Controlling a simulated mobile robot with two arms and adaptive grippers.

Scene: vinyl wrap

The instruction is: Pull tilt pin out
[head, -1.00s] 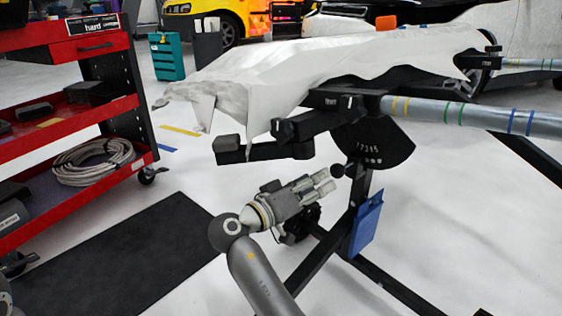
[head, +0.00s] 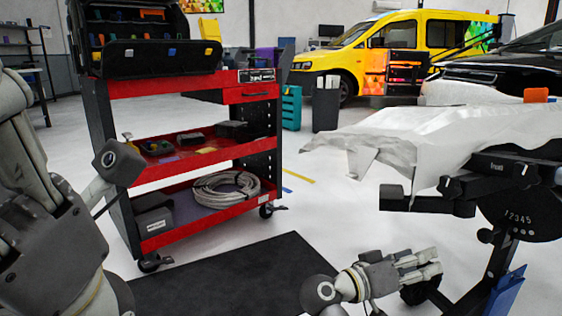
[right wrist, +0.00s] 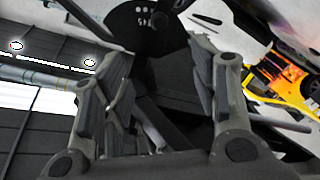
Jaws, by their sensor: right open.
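The tilt pin appears as a small black round knob (head: 485,236) at the lower left of the black numbered tilt plate (head: 518,212) on the stand. My right gripper (head: 438,263) is to the left of and below the knob, apart from it, with its fingers toward the stand. In the right wrist view the open fingers (right wrist: 165,70) are spread with nothing between them; the plate (right wrist: 128,22) and a dark knob (right wrist: 160,20) lie beyond the tips. My left gripper (head: 60,225) appears close and large at the left edge; its jaw state is unclear.
A stand (head: 497,255) holds the panel under a white wrap (head: 440,135). A blue holder (head: 503,292) hangs low on it. A red tool cart (head: 190,160) stands left, with a black mat (head: 240,280) before it.

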